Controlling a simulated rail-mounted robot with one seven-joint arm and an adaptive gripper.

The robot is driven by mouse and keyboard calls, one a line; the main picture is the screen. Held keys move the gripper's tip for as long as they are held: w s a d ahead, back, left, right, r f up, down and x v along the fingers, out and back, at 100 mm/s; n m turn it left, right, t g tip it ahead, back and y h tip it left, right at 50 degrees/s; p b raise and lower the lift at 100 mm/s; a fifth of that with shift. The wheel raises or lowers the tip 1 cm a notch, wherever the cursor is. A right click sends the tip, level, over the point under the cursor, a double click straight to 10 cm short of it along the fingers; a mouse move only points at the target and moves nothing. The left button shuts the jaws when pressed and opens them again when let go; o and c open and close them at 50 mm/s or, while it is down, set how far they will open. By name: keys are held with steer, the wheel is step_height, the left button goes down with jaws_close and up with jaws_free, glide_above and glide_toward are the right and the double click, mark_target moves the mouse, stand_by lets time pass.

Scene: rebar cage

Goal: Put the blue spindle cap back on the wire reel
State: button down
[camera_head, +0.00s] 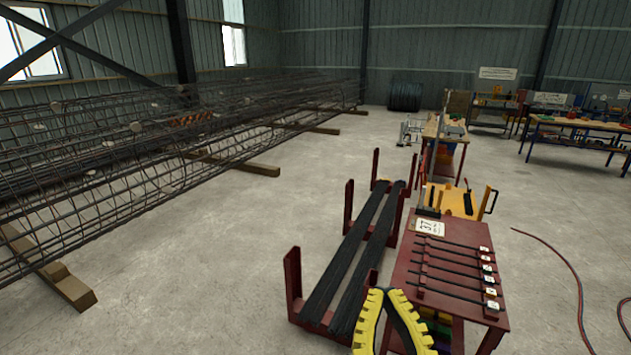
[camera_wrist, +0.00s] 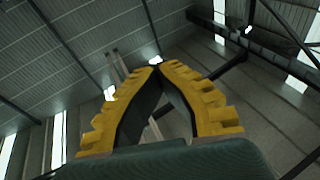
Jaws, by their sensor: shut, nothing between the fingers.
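My gripper (camera_head: 386,292) shows at the bottom of the head view, with its yellow ribbed fingers closed at the tips and nothing between them. In the wrist view my gripper (camera_wrist: 158,66) points up towards the roof, and its fingertips meet. I cannot make out the blue spindle cap in either view. I cannot pick out the wire reel for certain. A dark round coil or reel (camera_head: 405,96) stands far off by the back wall, too small to identify.
A red table (camera_head: 403,288) with several black bars and a number sheet (camera_head: 430,227) stands right of my gripper. A red rack (camera_head: 293,285) holds long dark bars. A yellow cart (camera_head: 452,200) is behind. Rebar cages (camera_head: 110,165) fill the left. A red hose (camera_head: 578,290) crosses open floor.

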steer(key=s+a+r+t+y+p, duration=0.1)
steer(key=s+a+r, duration=0.1)
steer(key=s+r, duration=0.5)
steer(key=shift+r+n+t, duration=0.3)
steer(key=shift+r+t, duration=0.1)
steer(key=shift+r, duration=0.1)
steer(key=c, duration=1.8)
jaws_free()
step_height(320, 180, up, 13)
steer(key=p, duration=1.3)
steer(key=shift+w+f, duration=0.15)
steer(key=o, duration=0.8)
steer(key=shift+f, duration=0.2)
steer(key=o, duration=1)
